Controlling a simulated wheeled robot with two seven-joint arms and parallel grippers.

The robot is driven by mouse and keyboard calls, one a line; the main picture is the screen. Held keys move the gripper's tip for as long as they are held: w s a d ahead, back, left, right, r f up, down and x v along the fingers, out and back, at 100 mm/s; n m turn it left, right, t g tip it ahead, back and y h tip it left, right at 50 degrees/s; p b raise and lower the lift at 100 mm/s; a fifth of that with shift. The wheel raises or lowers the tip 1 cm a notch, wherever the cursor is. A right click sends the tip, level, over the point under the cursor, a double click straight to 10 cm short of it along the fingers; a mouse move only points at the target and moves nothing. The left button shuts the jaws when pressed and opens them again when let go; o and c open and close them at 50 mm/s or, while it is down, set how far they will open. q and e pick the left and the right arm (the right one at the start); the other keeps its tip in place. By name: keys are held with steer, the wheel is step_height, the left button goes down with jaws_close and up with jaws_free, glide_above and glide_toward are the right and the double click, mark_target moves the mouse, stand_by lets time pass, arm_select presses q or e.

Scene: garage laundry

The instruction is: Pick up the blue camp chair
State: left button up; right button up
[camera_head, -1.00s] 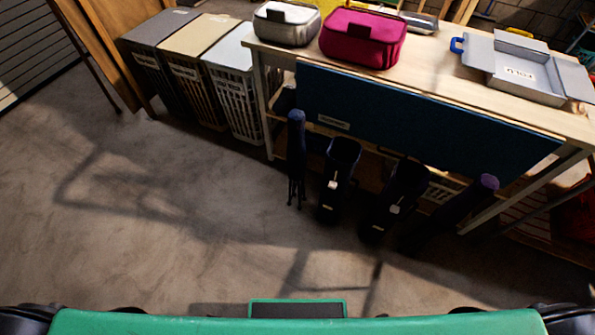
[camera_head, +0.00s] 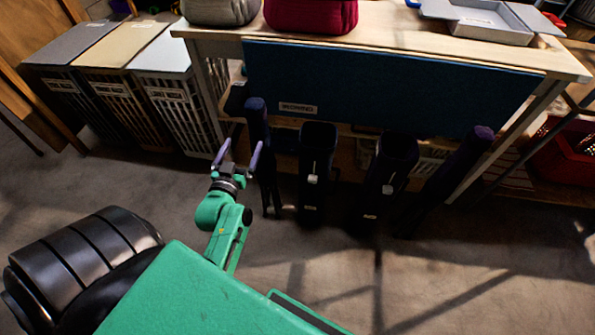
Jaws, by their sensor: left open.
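A folded dark blue camp chair (camera_head: 258,125) stands upright in front of the table's left end. Its thin legs reach the floor in shadow. A second rolled, purple-topped item (camera_head: 476,142), perhaps another folded chair, leans at the right; its lower part is lost in shadow. My left gripper (camera_head: 238,154) is open and empty, its two purple fingers pointing toward the table. In the picture its right finger is right beside the blue chair's left edge; I cannot tell whether they touch. My right gripper is not in view.
Two dark upright bins (camera_head: 317,170) (camera_head: 391,175) stand between the chair and the leaning item. A wooden table (camera_head: 400,35) with a dark blue front panel (camera_head: 380,92) is behind. Lidded hampers (camera_head: 183,110) stand left. The front floor is clear.

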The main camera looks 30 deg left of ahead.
mark_target(255, 106)
arm_select(q)
steer(key=x, duration=0.5)
steer(key=r+x, duration=0.1)
steer(key=x, duration=0.3)
steer(key=r+x, duration=0.1)
steer(key=x, duration=0.4)
steer(key=shift+w+a+r+b, duration=0.1)
steer(key=shift+w+r+b, duration=0.15)
steer(key=shift+w+b, duration=0.1)
steer(key=shift+c, duration=1.2)
jaws_close()
steer(key=shift+r, duration=0.3)
steer(key=shift+a, duration=0.1)
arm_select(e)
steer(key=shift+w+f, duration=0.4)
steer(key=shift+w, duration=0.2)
